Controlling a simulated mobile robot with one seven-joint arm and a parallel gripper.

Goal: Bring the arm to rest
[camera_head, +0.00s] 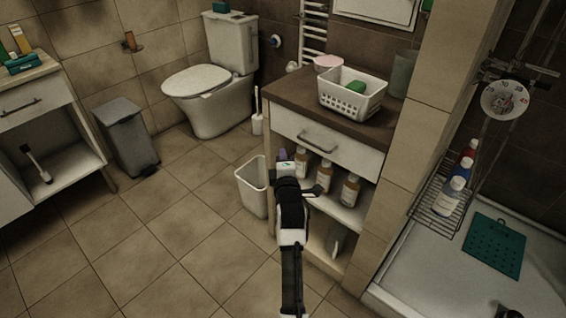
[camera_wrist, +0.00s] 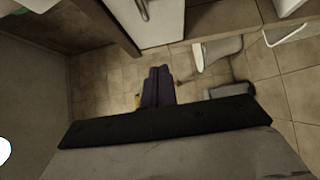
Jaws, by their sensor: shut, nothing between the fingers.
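My gripper shows in the wrist view (camera_wrist: 159,72) as two dark fingers close together, shut and empty, with tiled floor beyond them. In the head view my arm reaches up from the bottom middle. Its end is in front of the open shelf of the wooden-topped cabinet (camera_head: 282,92), beside the white waste bin (camera_head: 250,190). The fingertips are hard to make out there. I cannot tell whether the arm touches the cabinet or the bin.
Several bottles (camera_head: 350,188) stand on the cabinet shelf, close right of my arm. A white basket (camera_head: 352,106) sits on its top. The toilet (camera_head: 215,105) and a grey pedal bin (camera_head: 127,140) stand farther back. A shower tray (camera_head: 440,285) lies right. Floor at left is clear.

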